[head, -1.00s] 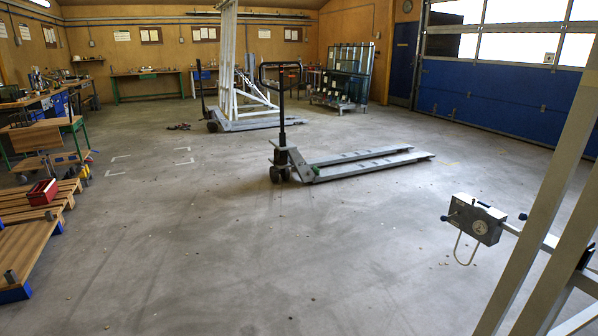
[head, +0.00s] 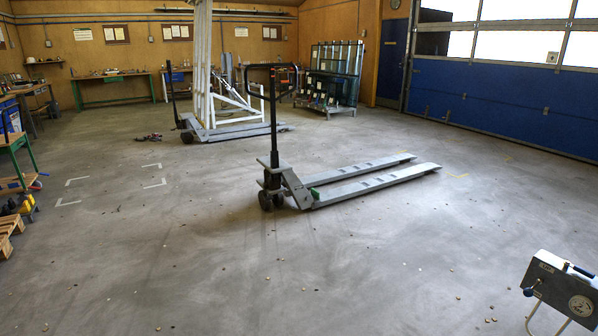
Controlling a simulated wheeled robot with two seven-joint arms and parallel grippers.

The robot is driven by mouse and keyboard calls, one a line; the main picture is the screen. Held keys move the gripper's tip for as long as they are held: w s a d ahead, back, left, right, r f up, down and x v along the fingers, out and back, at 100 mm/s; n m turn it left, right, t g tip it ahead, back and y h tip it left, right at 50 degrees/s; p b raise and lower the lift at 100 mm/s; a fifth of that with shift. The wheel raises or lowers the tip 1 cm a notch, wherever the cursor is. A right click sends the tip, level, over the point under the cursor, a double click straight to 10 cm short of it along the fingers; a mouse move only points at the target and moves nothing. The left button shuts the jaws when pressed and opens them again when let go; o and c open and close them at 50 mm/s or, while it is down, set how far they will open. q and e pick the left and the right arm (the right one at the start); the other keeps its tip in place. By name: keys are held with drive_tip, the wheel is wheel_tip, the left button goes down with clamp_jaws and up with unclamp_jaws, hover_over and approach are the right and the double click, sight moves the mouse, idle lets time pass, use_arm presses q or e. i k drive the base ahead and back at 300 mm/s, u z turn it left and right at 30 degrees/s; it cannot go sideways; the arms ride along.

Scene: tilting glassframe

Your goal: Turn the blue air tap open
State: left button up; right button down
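I cannot make out a blue air tap for certain. A grey box (head: 562,289) with a round dial stands at the lower right edge of the head view, partly cut off. It has a small dark blue knob (head: 528,291) at its left and a blue piece (head: 578,269) near its top. I cannot tell whether either is the tap. Neither of my grippers is in view.
A pallet jack (head: 369,184) stands mid-floor with its forks to the right. Behind it are a second pallet jack with a white frame (head: 204,75) and a glass rack (head: 335,76). Pallets (head: 8,232) lie at left.

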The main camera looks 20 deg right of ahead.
sight(567, 264)
drive_tip(key=z, duration=0.7)
drive_tip(key=i, duration=1.35)
drive_tip(key=z, duration=1.25)
